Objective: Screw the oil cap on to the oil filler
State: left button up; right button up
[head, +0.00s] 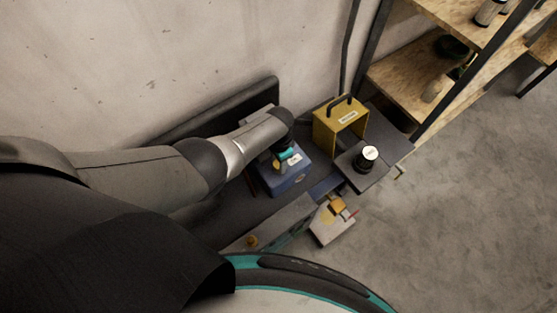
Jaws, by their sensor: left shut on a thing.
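My left gripper (284,158) reaches down over a blue box (290,182) with a pale label, on the dark bench. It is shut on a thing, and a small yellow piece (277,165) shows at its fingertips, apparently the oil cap. The wrist hides most of it, and I cannot tell whether it touches the blue box. No filler opening can be made out under the gripper. A short black cylinder with a white top (369,153) stands upright on a dark plate to the right. My right gripper is not in view.
A yellow case (329,119) with a black handle stands behind the blue box. A pale box (331,227) with yellow and red parts lies in front. Wooden shelves (420,85) stand at the back right. The floor (470,210) at right is clear.

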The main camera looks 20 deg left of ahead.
pick_arm(q)
grip_shut()
jog(key=m, duration=0.4)
jog(key=shift+a, duration=0.1)
jog(key=m, duration=0.3)
jog(key=shift+m, duration=0.4)
jog(key=m+b, duration=0.1)
jog(key=m, duration=0.2)
jog(key=shift+m, duration=0.4)
jog(key=o, duration=1)
grip_release()
jog(key=shift+o, duration=0.2)
jog(key=shift+r, duration=0.1)
